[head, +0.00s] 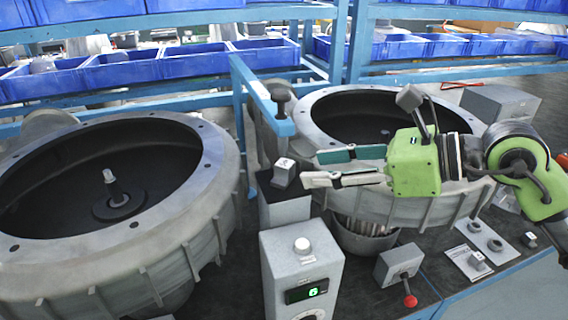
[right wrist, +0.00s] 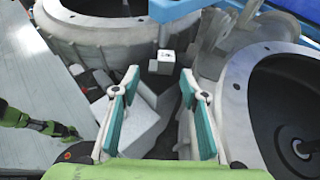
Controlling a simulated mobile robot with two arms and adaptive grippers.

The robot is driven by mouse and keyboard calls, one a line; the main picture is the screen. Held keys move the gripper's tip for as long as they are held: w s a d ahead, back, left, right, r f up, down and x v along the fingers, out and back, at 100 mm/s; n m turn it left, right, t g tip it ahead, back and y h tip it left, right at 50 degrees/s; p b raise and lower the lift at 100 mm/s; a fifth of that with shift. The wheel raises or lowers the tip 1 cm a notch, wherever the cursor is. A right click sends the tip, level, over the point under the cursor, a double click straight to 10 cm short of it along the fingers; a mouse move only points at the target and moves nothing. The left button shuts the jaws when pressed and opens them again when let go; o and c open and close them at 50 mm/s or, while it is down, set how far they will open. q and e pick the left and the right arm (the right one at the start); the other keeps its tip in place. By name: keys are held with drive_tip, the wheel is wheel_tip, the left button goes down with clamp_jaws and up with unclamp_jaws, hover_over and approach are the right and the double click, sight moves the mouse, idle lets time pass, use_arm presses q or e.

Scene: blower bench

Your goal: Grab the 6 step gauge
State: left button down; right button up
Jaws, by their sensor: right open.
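A small dark block with a pale labelled top (head: 284,171) stands on a grey pedestal between the two blower housings. It looks like the step gauge, but I cannot read its label. It also shows in the right wrist view as a small pale-topped block (right wrist: 163,62), just beyond the fingertips. My right gripper (head: 312,168) is open and empty, coming in from the right, its fingers pointing at the block from a short distance. In the right wrist view, the block lies ahead of the gap between the fingertips (right wrist: 159,80). My left gripper is not seen in the head view.
Large round housings stand at left (head: 190,238) and behind my right gripper (head: 312,110). A grey control box (head: 283,258) with a green display stands in front. A switch box (head: 392,265) and a bowl (head: 352,240) are nearby. A blue post (head: 238,120) rises behind.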

sight(288, 164)
drive_tip(key=x, duration=0.3)
drive_tip(key=shift+w+d, duration=0.15)
drive_tip(key=shift+w, duration=0.05)
drive_tip(key=shift+w+a+p, duration=0.45)
drive_tip(key=shift+a+p, duration=0.3)
drive_tip(key=shift+p, duration=0.2)
drive_tip(key=p+x, duration=0.1)
drive_tip(key=x, duration=0.2)
drive_tip(key=shift+w+a+f+p, duration=0.1)
drive_tip(key=shift+w+a+p, duration=0.05)
drive_tip(key=shift+w+p, duration=0.2)
drive_tip(key=shift+w+a+f, duration=0.15)
drive_tip(key=shift+a, duration=0.05)
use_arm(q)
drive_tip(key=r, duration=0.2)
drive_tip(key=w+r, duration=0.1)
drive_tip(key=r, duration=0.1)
use_arm(e)
clamp_jaws()
